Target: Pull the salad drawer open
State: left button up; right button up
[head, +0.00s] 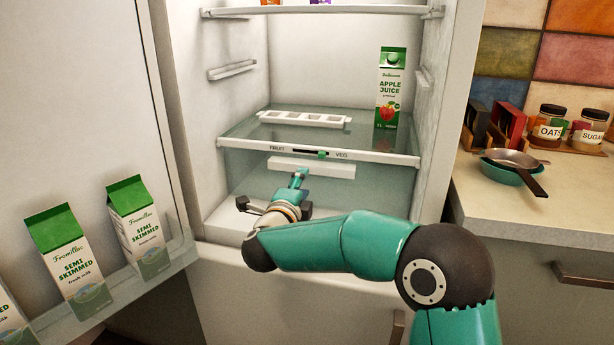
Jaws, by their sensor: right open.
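The salad drawer (375,187) is a clear, greenish box low in the fridge, under the glass shelf. Its front looks flush beneath the shelf edge, so it appears closed. A white bar handle (335,171) runs across its upper front. My right gripper (271,188) is open just in front of the drawer, below and left of the handle's middle. One teal finger points up close to the handle; I cannot tell whether it touches. The gripper and forearm hide the drawer's lower middle. My left gripper is out of view.
The fridge door (85,120) stands open at left, with several milk cartons (138,228) in its rack. Above the drawer are an apple juice carton (390,88) and a white tray (303,118). The counter (500,210) at right holds pans (515,172) and jars (588,130).

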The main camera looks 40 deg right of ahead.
jog(key=x, duration=0.5)
jog(key=shift+w+d, duration=0.2)
jog(key=shift+d, duration=0.1)
jog(key=shift+f, duration=0.1)
grip_shut()
